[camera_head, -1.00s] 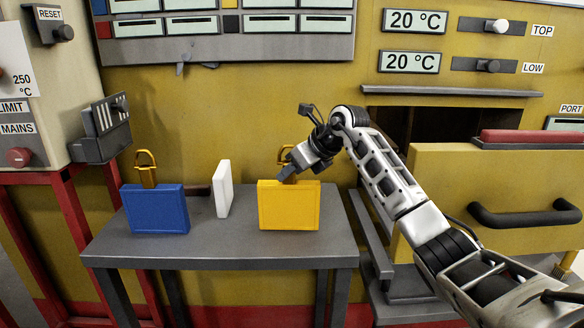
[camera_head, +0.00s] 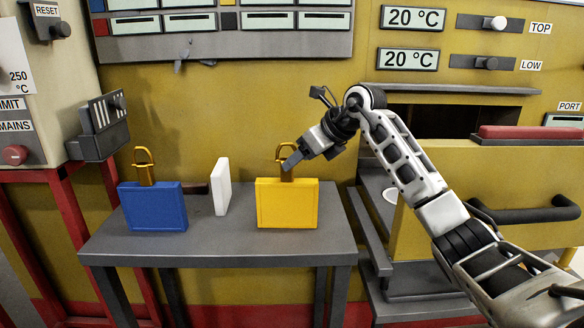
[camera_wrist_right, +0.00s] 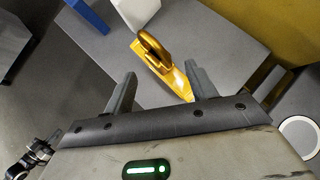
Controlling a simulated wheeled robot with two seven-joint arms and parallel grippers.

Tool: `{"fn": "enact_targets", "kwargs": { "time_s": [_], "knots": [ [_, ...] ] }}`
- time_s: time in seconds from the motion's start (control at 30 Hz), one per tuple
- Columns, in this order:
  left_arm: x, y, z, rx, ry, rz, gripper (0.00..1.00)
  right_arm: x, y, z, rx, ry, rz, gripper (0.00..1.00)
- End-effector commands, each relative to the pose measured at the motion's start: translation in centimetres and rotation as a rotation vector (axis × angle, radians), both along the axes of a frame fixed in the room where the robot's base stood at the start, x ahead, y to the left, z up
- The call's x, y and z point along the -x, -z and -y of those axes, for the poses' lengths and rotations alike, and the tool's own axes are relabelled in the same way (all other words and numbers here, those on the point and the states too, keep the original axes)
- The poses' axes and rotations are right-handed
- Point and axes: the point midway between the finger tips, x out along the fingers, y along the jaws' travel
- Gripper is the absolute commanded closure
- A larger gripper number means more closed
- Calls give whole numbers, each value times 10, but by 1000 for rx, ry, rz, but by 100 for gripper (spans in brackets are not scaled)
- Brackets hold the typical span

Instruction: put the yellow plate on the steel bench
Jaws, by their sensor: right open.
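The yellow plate (camera_head: 287,204) stands upright on the grey steel bench (camera_head: 220,249), with a golden loop handle on its top edge. My right gripper (camera_head: 290,163) is open beside the handle, at its right and just above the plate. In the right wrist view, the yellow plate (camera_wrist_right: 168,67) and its handle lie beyond the open fingers of my right gripper (camera_wrist_right: 158,92), in line with the gap between them. Nothing is held in it. My left gripper is out of view.
A blue plate (camera_head: 153,206) with a similar handle stands at the bench's left. A white block (camera_head: 221,186) stands between the two plates. The oven drawer (camera_head: 500,190) with a dark handle is at the right. A control cabinet (camera_head: 45,90) is at the left.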

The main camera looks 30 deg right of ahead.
Motion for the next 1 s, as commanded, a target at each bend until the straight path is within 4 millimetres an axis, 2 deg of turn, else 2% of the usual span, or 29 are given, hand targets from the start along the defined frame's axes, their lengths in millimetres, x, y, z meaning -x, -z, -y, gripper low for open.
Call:
{"fn": "enact_targets", "kwargs": {
  "time_s": [0.2,0.33,0.53,0.77,0.87,0.97,1.0],
  "knots": [
    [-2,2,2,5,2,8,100,31,-33,12,4,2,4,43],
    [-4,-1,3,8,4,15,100,42,-46,15,1,1,3,43],
    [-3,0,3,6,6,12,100,49,-54,17,0,0,1,43],
    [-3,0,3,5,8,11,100,48,-51,13,-9,-10,0,43],
    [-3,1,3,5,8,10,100,43,-34,-12,-74,-67,6,43],
    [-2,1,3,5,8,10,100,39,-3,-65,-241,-171,14,43],
    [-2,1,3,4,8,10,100,41,12,-94,-350,-218,14,43]
  ]
}}
